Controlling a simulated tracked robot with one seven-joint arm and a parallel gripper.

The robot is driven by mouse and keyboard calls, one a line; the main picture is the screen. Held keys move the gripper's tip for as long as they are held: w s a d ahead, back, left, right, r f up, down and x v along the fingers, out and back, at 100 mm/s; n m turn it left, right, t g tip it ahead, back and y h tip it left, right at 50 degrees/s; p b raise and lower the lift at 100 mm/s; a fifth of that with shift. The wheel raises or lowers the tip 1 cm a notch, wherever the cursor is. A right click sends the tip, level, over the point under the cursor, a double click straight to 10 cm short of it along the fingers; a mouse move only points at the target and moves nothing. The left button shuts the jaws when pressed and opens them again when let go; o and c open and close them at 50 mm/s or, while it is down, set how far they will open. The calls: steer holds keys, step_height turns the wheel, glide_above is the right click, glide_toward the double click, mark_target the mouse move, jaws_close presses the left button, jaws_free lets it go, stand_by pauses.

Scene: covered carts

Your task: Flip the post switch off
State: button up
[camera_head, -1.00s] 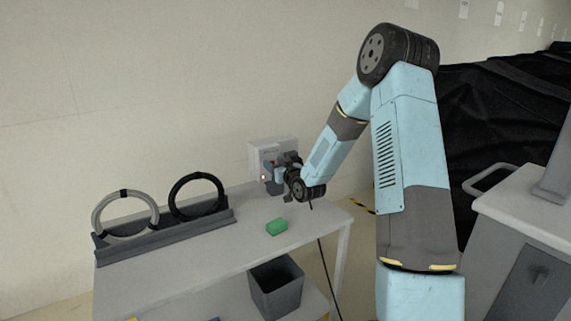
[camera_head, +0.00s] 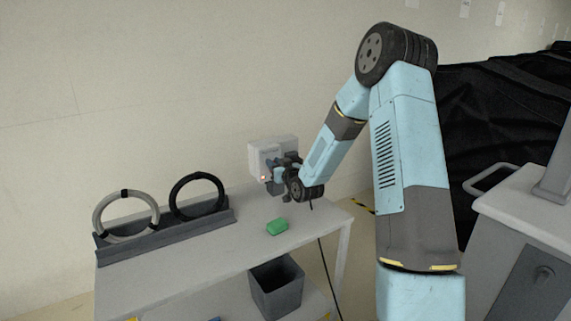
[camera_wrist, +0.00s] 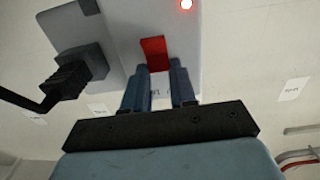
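The post switch is a pale grey box (camera_head: 268,152) by the wall at the back of the table. It carries a lit red lamp (camera_wrist: 186,4) and a red switch lever (camera_wrist: 154,52). The lamp also glows in the head view (camera_head: 263,178). My gripper (camera_wrist: 158,70) is at the face of the box, its two blue-grey fingers apart with a gap between them. The lower end of the red lever is at the fingertips; I cannot tell whether they touch it. In the head view my wrist partly hides the box.
A black plug with a cable (camera_wrist: 75,72) sits beside the lever. A green block (camera_head: 277,227) lies on the table (camera_head: 200,255) in front. Two rings, grey (camera_head: 98,215) and black (camera_head: 175,200), stand in a rack at left. A dark bin (camera_head: 277,287) is below.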

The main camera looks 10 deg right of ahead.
steer(key=shift+s+a+r+y, duration=0.15)
steer(key=shift+a+y, duration=0.15)
steer(key=shift+a, duration=0.2)
steer(key=shift+d+v, duration=0.2)
steer(key=shift+v, duration=2.4)
steer(key=shift+d+v, duration=0.15)
steer(key=shift+v, duration=2.5)
steer(key=shift+d+v, duration=0.2)
steer(key=shift+v, duration=2.4)
